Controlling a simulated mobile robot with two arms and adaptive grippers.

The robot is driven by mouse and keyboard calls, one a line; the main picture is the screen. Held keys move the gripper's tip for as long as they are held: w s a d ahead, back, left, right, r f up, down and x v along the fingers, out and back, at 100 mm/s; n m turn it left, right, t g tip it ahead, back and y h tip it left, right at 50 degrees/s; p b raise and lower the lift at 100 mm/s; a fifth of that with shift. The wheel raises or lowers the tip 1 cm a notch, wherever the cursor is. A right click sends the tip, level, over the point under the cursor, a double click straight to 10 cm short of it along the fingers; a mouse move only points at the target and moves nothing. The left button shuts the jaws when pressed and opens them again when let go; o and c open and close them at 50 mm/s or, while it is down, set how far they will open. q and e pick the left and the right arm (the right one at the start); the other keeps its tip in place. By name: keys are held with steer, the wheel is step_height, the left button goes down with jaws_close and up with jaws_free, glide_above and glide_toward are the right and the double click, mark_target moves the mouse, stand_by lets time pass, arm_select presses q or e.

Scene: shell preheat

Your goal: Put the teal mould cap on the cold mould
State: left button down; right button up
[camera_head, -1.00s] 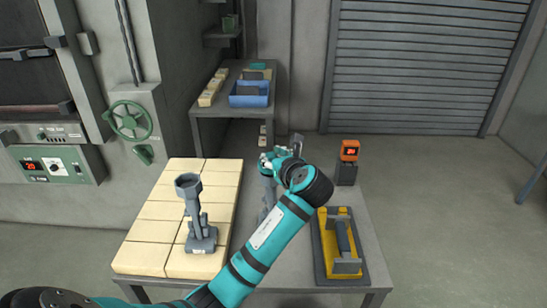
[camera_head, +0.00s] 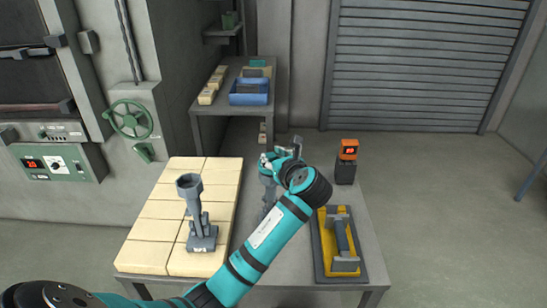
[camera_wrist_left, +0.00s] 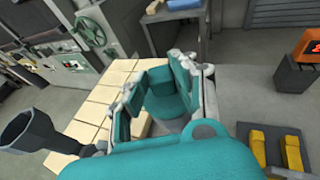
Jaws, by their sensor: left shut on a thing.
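My left gripper (camera_head: 284,157) is over the middle of the table and shut. In the left wrist view a teal piece (camera_wrist_left: 170,98), which looks like the teal mould cap, sits between its fingers. Below the gripper in the head view stands a grey mould-like piece (camera_head: 269,192), mostly hidden by my arm, so I cannot tell whether the cap touches it. Another grey mould (camera_head: 195,210) with a cup-shaped top stands upright on the cream bricks, and its cup shows at the left of the wrist view (camera_wrist_left: 30,130). My right gripper is not in view.
A yellow and grey fixture (camera_head: 326,240) lies at the table's right front. A black stand with an orange display (camera_head: 348,149) is at its back right. A back table holds a blue tray (camera_head: 248,99) and cream blocks. A furnace with a green handwheel (camera_head: 130,119) is left.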

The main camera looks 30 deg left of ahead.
arm_select(q)
steer(key=shift+f, duration=0.55)
steer(key=c, duration=1.3)
jaws_free()
steer(key=shift+c, duration=0.2)
steer(key=shift+s+d+r+p, duration=0.4)
steer(key=shift+d+p, duration=0.15)
steer(key=shift+p, duration=0.3)
steer(key=p+v, duration=0.4)
steer(key=v, duration=0.5)
steer(key=shift+s+d+p, duration=0.15)
steer(key=shift+d+p, duration=0.1)
steer(key=shift+p, duration=0.1)
steer(key=shift+f, duration=0.1)
